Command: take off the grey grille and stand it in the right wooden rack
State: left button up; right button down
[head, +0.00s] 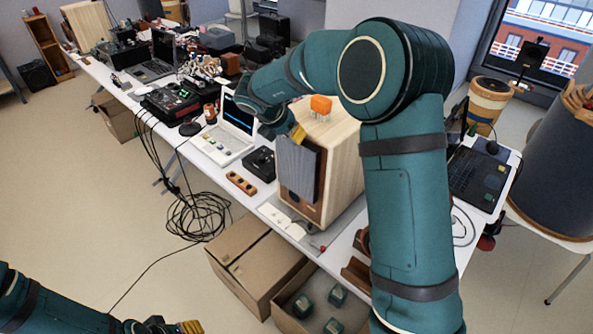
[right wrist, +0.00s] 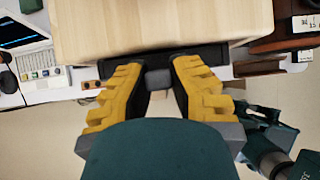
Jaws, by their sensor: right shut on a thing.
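The grey grille (head: 297,174) stands upright at the front of the wooden speaker cabinet (head: 341,165); I cannot tell whether they touch. My right gripper (head: 298,133) is at the grille's top edge. In the right wrist view its yellow fingers (right wrist: 158,80) are shut on the grille, whose dark top edge (right wrist: 217,56) lies along the cabinet's front. A brown wooden rack (head: 355,273) shows at the table's front edge, right of the cabinet, partly hidden by my right arm. My left gripper (head: 170,326) is low at the left, cut off by the frame edge; its opening is unclear.
A laptop (head: 478,180) is at the right. Cardboard boxes (head: 255,264) and coiled cables (head: 195,216) lie on the floor.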

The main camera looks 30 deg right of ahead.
jog(key=shift+a, duration=0.1)
jog(key=s+a, duration=0.2)
jog(key=a, duration=0.4)
jog(key=shift+s+a, duration=0.15)
jog(key=shift+a, duration=0.05)
dwell(1.5)
dwell(1.3)
